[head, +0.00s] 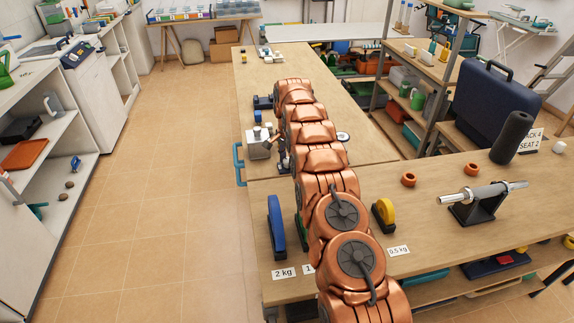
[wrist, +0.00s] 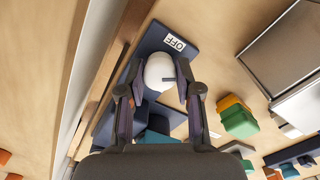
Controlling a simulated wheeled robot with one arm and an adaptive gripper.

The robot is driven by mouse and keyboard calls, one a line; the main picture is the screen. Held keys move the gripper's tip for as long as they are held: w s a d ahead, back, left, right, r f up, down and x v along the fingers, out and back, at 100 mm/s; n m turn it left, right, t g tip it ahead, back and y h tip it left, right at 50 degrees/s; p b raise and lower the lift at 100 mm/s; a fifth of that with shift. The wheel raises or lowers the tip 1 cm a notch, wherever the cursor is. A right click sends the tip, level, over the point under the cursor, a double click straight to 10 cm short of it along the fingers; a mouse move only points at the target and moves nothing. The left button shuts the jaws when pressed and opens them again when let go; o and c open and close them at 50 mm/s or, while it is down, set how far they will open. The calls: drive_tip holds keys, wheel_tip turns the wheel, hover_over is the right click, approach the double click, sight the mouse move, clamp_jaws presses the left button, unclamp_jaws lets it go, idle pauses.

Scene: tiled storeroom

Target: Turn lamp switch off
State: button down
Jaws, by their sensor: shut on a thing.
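A dark blue panel (wrist: 176,32) with a white OFF label (wrist: 175,43) shows in the wrist view. A white rounded part (wrist: 159,72) sits on it below the label, with a small dark bar on its right side. My gripper (wrist: 159,66) has one finger on each side of this white part and is shut on it. The fingers and palm hide the lower part of the panel. In the head view my copper arm reaches along the bench and hides most of my gripper. I cannot tell whether the lamp is lit.
A grey metal box (head: 259,143) stands left of my arm in the head view. Orange and green blocks (wrist: 236,118) lie right of my gripper in the wrist view. A blue disc (head: 275,226) and a yellow disc (head: 384,213) stand beside my arm. The floor at left is clear.

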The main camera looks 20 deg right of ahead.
drive_tip(key=n+b, duration=0.2)
drive_tip(key=n, duration=0.3)
drive_tip(key=shift+n, duration=0.3)
drive_tip(key=n+b, duration=0.1)
drive_tip(key=n, duration=0.4)
idle(0.4)
drive_tip(key=c, duration=0.8)
unclamp_jaws()
drive_tip(key=shift+o, duration=0.2)
